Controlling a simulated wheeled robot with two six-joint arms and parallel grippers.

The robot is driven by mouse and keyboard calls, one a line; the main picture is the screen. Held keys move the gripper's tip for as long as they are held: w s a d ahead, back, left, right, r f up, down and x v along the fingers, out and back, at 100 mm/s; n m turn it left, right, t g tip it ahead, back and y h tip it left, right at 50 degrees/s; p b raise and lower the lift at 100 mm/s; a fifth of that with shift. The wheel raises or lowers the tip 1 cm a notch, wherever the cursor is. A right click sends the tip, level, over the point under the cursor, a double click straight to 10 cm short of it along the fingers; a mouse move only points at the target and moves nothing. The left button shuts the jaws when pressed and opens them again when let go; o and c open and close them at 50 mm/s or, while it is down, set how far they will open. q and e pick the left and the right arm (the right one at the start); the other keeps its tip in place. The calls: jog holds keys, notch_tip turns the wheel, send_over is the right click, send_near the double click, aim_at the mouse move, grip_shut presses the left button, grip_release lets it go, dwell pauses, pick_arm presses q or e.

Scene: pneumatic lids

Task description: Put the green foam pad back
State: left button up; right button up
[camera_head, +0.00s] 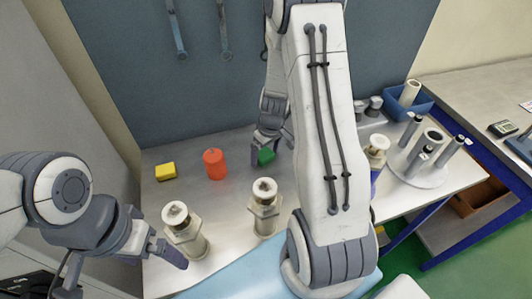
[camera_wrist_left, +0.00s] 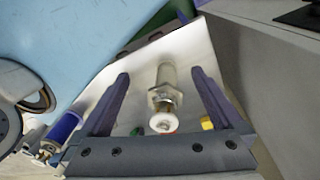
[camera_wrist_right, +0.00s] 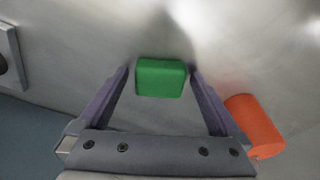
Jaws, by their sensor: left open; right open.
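The green foam pad (camera_head: 266,157) is a small block on the grey table in the head view. It shows fully in the right wrist view (camera_wrist_right: 161,78), between the fingertips of my right gripper (camera_head: 268,142). That gripper is open; I cannot tell whether a finger touches the pad. The pad is partly hidden by this gripper in the head view. My left gripper (camera_head: 160,242) is open and empty at the table's front left, near a metal cylinder with a white top (camera_head: 186,232). This cylinder also shows between its fingers in the left wrist view (camera_wrist_left: 165,90).
An orange cylinder (camera_head: 214,164) stands close left of the pad, with a yellow block (camera_head: 165,171) further left. A second white-topped cylinder (camera_head: 264,208) stands in front of the pad. A round rack (camera_head: 418,168) and blue bin (camera_head: 408,103) are at right. My right arm hides the table's middle.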

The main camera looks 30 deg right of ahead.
aim_at(264, 154)
jog(key=shift+r, duration=0.25)
notch_tip(264, 154, up, 12)
jog(key=s, duration=0.1)
jog(key=shift+s+f+p, duration=0.15)
jog(key=shift+s+p, duration=0.15)
jog(key=shift+s, duration=0.1)
jog(key=shift+d, duration=0.1)
jog(key=f, duration=0.4)
jog(key=w+f, duration=0.1)
jog(key=f, duration=0.7)
jog(key=shift+w, duration=0.3)
jog(key=shift+w+r, duration=0.15)
jog(key=shift+r, duration=0.05)
notch_tip(264, 154, up, 2)
jog(key=shift+r, duration=0.7)
